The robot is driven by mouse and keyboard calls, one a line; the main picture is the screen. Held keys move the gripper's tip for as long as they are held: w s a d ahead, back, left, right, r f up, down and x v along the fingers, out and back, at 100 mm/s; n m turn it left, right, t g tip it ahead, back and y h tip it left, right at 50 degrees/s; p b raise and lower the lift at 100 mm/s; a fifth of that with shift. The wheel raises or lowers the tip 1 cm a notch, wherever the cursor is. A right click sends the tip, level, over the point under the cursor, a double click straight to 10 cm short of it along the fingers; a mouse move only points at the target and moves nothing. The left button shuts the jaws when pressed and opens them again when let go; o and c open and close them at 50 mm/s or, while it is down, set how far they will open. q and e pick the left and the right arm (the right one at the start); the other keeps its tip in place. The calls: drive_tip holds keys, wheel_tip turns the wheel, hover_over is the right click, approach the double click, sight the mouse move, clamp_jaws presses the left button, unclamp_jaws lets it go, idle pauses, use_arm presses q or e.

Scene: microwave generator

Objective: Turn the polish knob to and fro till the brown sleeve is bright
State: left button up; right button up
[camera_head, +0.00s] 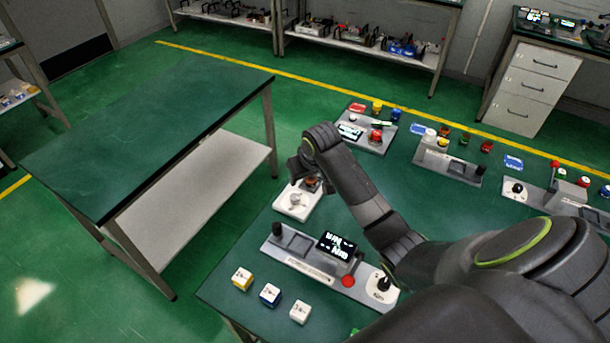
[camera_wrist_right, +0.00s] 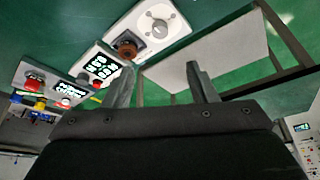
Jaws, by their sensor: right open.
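A white plate (camera_head: 290,213) with a round pale knob (camera_head: 295,200) sits near the left edge of the green bench. The knob also shows in the right wrist view (camera_wrist_right: 160,28). The brown sleeve (camera_head: 311,184) stands beside the knob at the plate's far side, partly hidden by my right gripper (camera_head: 298,172). It also shows in the right wrist view (camera_wrist_right: 127,48) and looks dull brown-orange. My right gripper is open and empty, its fingers apart (camera_wrist_right: 160,80), and both knob and sleeve lie beyond the fingertips. My left gripper is not in view.
A grey panel (camera_head: 308,277) with a lit display, red button and dial stands nearer, with several small blocks (camera_head: 270,294) in front. Other control panels (camera_head: 450,165) line the right of the bench. A bare green table (camera_head: 150,125) stands across a gap on the left.

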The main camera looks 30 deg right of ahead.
drive_tip(key=w+f+g+b, duration=0.2)
drive_tip(key=w+b, duration=0.3)
drive_tip(key=b, duration=0.1)
drive_tip(key=g+b, duration=0.2)
drive_tip(key=b, duration=1)
hover_over(295, 197)
wheel_tip(295, 197, down, 6)
drive_tip(key=shift+r, duration=0.25)
wheel_tip(295, 197, down, 8)
drive_tip(key=shift+f+p, duration=0.25)
drive_tip(key=shift+p, duration=0.1)
drive_tip(key=shift+c, duration=0.2)
